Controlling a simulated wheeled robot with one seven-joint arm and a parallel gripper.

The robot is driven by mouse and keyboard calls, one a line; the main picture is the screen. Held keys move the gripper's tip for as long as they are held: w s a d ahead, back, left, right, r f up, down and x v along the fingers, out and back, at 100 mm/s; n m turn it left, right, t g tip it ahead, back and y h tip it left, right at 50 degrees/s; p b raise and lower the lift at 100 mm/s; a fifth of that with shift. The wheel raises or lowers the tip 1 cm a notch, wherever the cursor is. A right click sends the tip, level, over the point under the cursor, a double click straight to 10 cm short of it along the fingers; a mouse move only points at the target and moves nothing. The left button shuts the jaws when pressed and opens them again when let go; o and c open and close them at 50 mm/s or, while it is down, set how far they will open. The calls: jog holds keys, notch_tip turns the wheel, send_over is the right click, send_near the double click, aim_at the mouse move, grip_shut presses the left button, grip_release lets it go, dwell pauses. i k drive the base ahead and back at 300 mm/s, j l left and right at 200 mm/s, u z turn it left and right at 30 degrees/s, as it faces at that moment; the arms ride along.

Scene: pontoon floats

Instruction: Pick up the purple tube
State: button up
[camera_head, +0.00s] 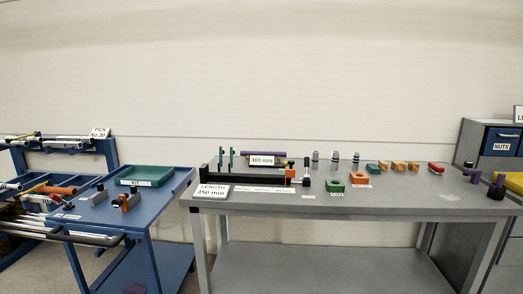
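A long purple tube (277,154) appears to lie level near the back of the grey workbench (400,205), in the camera_head view. The "600 mm" sign (262,161) stands in front of it and hides its middle. Short purple pieces (500,179) stand at the right end of the bench, some with dark parts. Which purple piece is a tube is too small to tell there. My gripper is not in view.
A black fixture (245,180) with upright posts and a "LENGTH 250 mm" sign (212,191) fill the bench's left part. Green (334,186) and orange (358,179) blocks stand mid-bench. A blue cart (160,193) with a green tray (143,176) stands left. The bench's front right is mostly clear.

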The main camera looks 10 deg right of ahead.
aim_at(243, 153)
jog(key=i+l, duration=0.1)
jog(key=i, duration=0.5)
jog(key=i+l, duration=0.1)
jog(key=i, duration=0.45)
jog(key=i+l, duration=0.15)
jog(key=i, duration=0.45)
jog(key=i+l+u, duration=0.1)
jog(key=i, duration=0.45)
